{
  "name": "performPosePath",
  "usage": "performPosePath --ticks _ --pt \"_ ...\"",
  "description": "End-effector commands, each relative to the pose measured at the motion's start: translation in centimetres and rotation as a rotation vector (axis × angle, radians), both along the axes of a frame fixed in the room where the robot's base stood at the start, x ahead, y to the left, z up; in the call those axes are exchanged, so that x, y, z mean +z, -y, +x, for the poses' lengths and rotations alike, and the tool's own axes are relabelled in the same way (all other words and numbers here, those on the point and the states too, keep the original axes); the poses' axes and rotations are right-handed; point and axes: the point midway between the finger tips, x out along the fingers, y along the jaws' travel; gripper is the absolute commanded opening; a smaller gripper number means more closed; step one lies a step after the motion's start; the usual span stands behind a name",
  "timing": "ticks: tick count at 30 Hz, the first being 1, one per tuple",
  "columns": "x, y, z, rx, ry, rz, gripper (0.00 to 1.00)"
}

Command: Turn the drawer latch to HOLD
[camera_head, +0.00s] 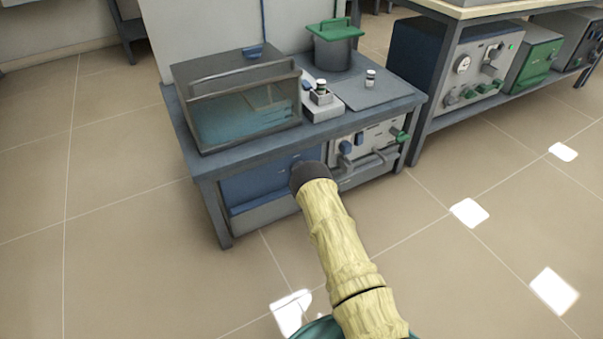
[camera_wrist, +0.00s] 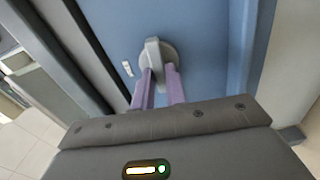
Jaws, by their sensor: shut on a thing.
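In the wrist view, a grey latch knob (camera_wrist: 154,52) with a raised grip bar sits on a blue drawer front (camera_wrist: 205,35). A small white label with dark marks (camera_wrist: 127,68) is left of the knob; I cannot read it. My gripper (camera_wrist: 159,72) has its two purple fingers on either side of the bar, shut on it. In the head view, the blue drawer front (camera_head: 250,186) is under the bench, and my arm's dark wrist covers its right part. The latch and fingertips are hidden there.
The bench (camera_head: 213,171) carries a glass-sided tank (camera_head: 245,108), a pot with a green lid (camera_head: 333,45) and small vials. A control panel (camera_head: 365,148) with knobs and a handle is right of the drawer. Open floor lies in front.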

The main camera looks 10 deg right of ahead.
Motion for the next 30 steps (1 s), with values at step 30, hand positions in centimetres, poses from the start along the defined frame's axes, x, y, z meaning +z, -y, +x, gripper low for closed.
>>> performPosePath --ticks 30 --pt "-0.11 0.04 -0.02 -0.001 0.027 -0.085 0.35"
